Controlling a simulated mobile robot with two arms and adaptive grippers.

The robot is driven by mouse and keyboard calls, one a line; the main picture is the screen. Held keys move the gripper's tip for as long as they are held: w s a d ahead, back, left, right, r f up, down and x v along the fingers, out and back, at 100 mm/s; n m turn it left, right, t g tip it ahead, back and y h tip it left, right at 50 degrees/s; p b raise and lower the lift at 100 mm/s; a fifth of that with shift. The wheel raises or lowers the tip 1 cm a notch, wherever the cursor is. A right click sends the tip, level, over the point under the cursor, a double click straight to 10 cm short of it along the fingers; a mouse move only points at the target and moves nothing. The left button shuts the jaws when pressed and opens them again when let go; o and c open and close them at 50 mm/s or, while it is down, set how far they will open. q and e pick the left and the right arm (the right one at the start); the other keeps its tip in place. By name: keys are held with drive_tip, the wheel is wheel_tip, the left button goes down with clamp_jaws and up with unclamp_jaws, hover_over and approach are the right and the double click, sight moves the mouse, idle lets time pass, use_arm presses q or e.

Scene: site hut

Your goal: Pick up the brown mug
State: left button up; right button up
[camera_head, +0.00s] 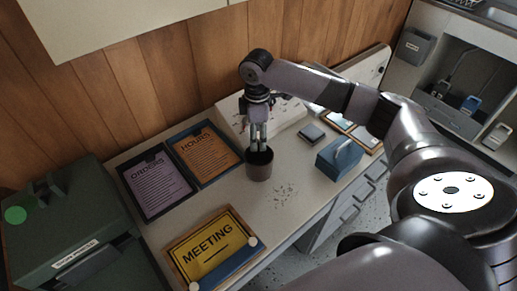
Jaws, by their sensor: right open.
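The brown mug (259,170) stands upright on the light countertop, near the middle of the view, with its dark open top facing up. My right gripper (259,147) points down directly at the mug's top. Its fingertips overlap the mug's opening in the picture; I cannot tell whether they touch the rim. The gripper is open. No handle of the mug is clear from here. My left gripper does not show.
Framed ORDERS (155,184) and HOURS (203,152) sheets lie left of the mug. A yellow MEETING sign (212,250) is in front. A blue box (339,158) stands to the right. A green case (75,225) is at far left. Dark specks lie on the counter.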

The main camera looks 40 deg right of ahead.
sight(258, 141)
wheel_tip(258, 141, down, 4)
drive_tip(key=shift+f, duration=0.15)
clamp_jaws()
idle(0.7)
